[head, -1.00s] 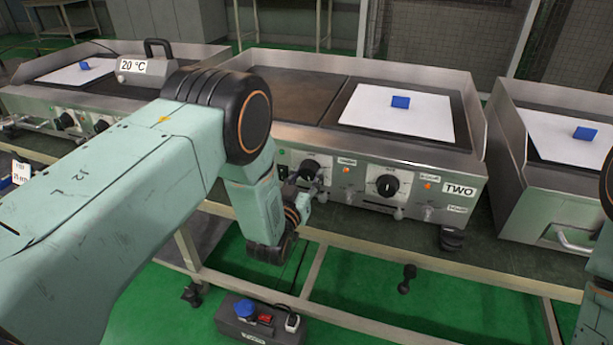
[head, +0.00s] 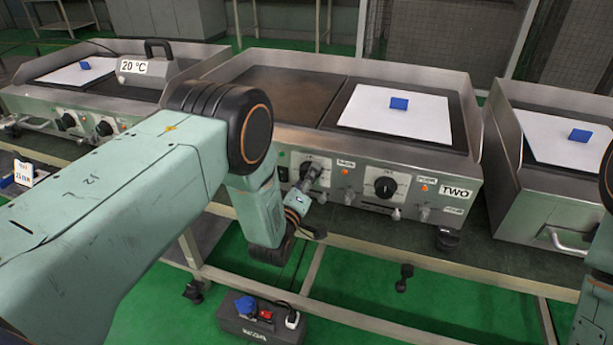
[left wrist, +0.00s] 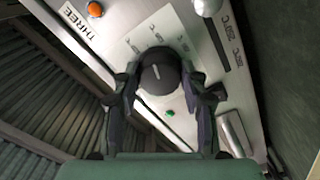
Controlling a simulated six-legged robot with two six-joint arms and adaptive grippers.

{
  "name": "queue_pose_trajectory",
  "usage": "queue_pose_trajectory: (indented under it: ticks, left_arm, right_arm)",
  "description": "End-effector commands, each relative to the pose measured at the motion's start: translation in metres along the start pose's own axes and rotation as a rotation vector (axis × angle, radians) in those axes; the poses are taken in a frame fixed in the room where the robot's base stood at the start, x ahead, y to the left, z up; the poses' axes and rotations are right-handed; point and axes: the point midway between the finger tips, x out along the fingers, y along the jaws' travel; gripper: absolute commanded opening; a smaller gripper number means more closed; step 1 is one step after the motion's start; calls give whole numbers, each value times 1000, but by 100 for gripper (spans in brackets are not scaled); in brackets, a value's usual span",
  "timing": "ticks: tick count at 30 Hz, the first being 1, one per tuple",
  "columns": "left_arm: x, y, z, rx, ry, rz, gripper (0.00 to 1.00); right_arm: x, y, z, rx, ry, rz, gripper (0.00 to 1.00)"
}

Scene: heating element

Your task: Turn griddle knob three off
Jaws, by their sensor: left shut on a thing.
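The black round knob (left wrist: 160,73) of the griddle side labelled THREE (left wrist: 76,24) fills the middle of the left wrist view. A pale mark on its face points roughly up in that picture. My left gripper (left wrist: 160,78) is shut on the knob, one dark finger on each side. In the head view, my left gripper (head: 308,184) reaches the left knob (head: 313,168) on the middle griddle's front panel.
The knob (head: 385,187) beside the TWO label (head: 456,191) is to the right on the same panel, with small switches and an orange lamp (head: 427,187) nearby. A blue block (head: 399,103) lies on a white sheet on this griddle. More griddles stand on both sides.

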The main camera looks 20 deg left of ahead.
Motion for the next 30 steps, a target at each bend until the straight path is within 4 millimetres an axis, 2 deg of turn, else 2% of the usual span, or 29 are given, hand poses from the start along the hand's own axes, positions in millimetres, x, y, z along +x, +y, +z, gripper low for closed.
queue_pose_trajectory:
  ticks: [30]
  left_arm:
    - [1,4,-1,-966,-3,3,12]
  right_arm:
    - [-22,0,0,0,0,0,40]
